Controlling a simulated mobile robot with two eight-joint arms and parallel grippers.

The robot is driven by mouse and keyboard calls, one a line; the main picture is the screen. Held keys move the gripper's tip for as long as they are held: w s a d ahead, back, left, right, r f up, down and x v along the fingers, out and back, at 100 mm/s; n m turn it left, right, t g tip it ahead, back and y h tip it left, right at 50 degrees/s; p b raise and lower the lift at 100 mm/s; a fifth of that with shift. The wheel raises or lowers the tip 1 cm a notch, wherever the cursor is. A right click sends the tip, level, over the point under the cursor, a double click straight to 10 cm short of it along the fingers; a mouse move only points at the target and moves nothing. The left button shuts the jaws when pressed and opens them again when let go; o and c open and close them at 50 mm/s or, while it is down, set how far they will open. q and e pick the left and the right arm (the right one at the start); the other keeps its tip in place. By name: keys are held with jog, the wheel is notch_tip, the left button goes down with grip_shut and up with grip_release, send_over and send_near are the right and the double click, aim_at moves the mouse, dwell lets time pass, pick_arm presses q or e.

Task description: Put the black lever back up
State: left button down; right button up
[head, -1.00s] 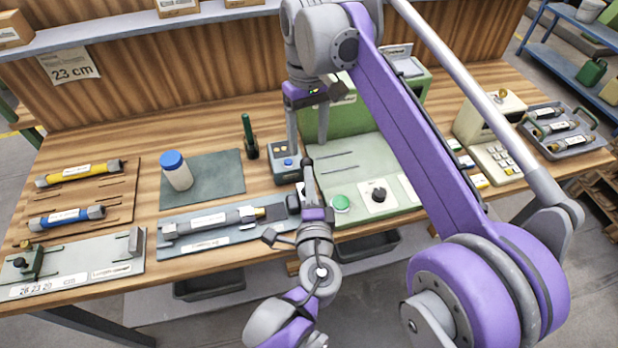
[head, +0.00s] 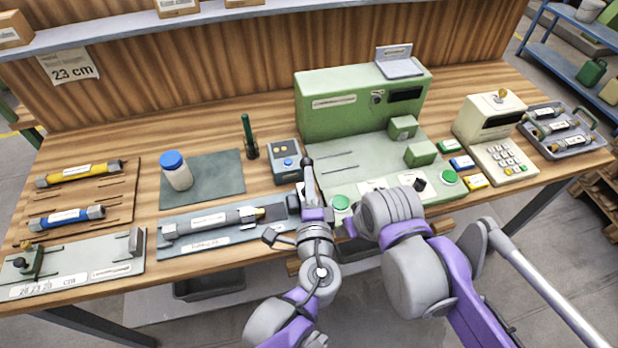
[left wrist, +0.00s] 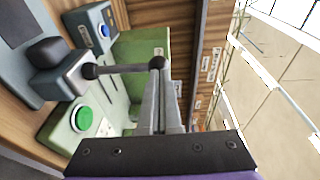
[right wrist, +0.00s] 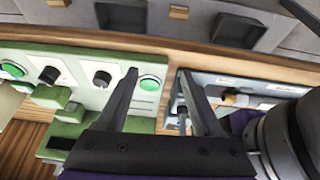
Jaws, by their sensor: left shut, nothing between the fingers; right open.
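The black lever (left wrist: 125,68) rises from a dark pivot on a small grey block (left wrist: 65,78) and ends in a black ball; in the left wrist view it points away from the bench. In the head view its ball tip (head: 308,161) stands above the right end of the blue-grey fixture (head: 215,241). My left gripper (left wrist: 160,75) is shut and empty, its fingertips at or close beside the ball; I cannot tell whether they touch. My right gripper (right wrist: 162,85) is open and empty, over the front of the green panel; its fingers are mostly hidden in the head view.
The green machine (head: 345,105) stands behind, with green buttons (head: 448,177) and black knobs on its front panel. A small blue-buttoned box (head: 285,150) sits behind the lever. A keypad device (head: 503,160) stands at the right. A white bottle (head: 178,176) is on the left mat.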

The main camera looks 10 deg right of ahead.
pick_arm(q)
jog(key=shift+w+r, duration=0.15)
jog(key=shift+w, duration=0.05)
pick_arm(e)
jog(key=s+f, duration=0.5)
jog(key=shift+s+f+m+t, duration=0.2)
jog(key=shift+f+m+t, duration=0.1)
jog(key=shift+t, duration=0.1)
pick_arm(q)
jog(key=s+a, duration=0.2)
jog(key=s, duration=0.9)
jog(key=w+a+f+n+g+y, duration=0.2)
jog(key=a+f+n+g+y, duration=0.15)
jog(key=a, duration=0.45)
jog(key=w+a+f+n+g+y, duration=0.2)
jog(key=a+f+n, duration=0.2)
jog(key=a, duration=0.4)
jog(key=s+a+f+n+g+h, duration=0.2)
jog(key=s+a+n+g, duration=0.4)
jog(key=n, duration=0.6)
jog(key=s+a+f, duration=0.1)
jog(key=s+a, duration=0.1)
jog(key=a, duration=0.1)
jog(key=shift+s+a+f+h+p, duration=0.25)
jog(key=shift+a+f+h+p, duration=0.1)
jog(key=shift+a+f, duration=0.05)
pick_arm(e)
jog(key=shift+w+r, duration=0.15)
jog(key=shift+r, duration=0.25)
